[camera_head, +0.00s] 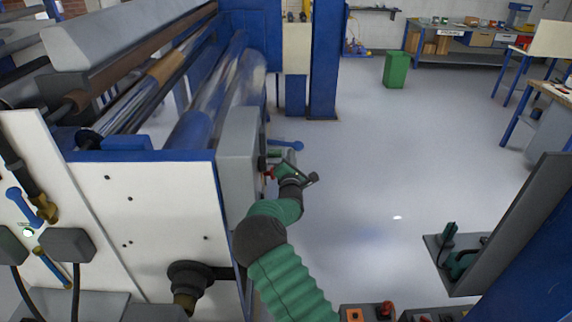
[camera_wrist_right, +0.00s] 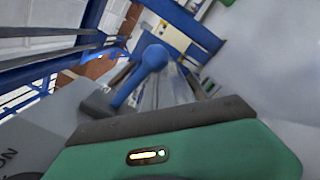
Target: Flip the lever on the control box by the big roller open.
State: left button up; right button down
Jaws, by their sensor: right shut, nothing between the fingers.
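The grey control box (camera_head: 238,145) is mounted on the end of the big roller machine. A blue lever (camera_head: 287,144) sticks out to the right from its far side. In the right wrist view the blue lever (camera_wrist_right: 145,75) shows its rounded end just beyond my gripper's green housing, and the grey box (camera_wrist_right: 40,130) with partly visible lettering is at lower left. My right gripper (camera_head: 275,172) is shut and empty beside the box's right face, nearer than the lever and apart from it in the head view. Its fingertips are hard to make out. My left gripper is not in view.
The big roller (camera_head: 240,85) and its white side panel (camera_head: 150,215) fill the left. A grey panel (camera_head: 525,215) stands at right. The floor (camera_head: 380,160) between is clear.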

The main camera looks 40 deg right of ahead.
aim_at(294, 147)
jog(key=shift+s+d+r+n+b, duration=0.1)
jog(key=shift+r+n+b, duration=0.1)
jog(key=shift+r+n, duration=0.25)
jog(key=shift+s+r+n+b, duration=0.15)
jog(key=shift+r+n, duration=0.2)
jog(key=shift+n, duration=0.2)
jog(key=r+n, duration=0.1)
jog(key=r+n+b, duration=0.1)
jog(key=shift+d+n, duration=0.2)
jog(key=shift+n, duration=0.1)
jog(key=shift+a+r+n+t+b, duration=0.1)
jog(key=shift+r+n+t+b, duration=0.2)
jog(key=shift+r+n+b, duration=0.8)
jog(key=shift+r+n+p, duration=0.4)
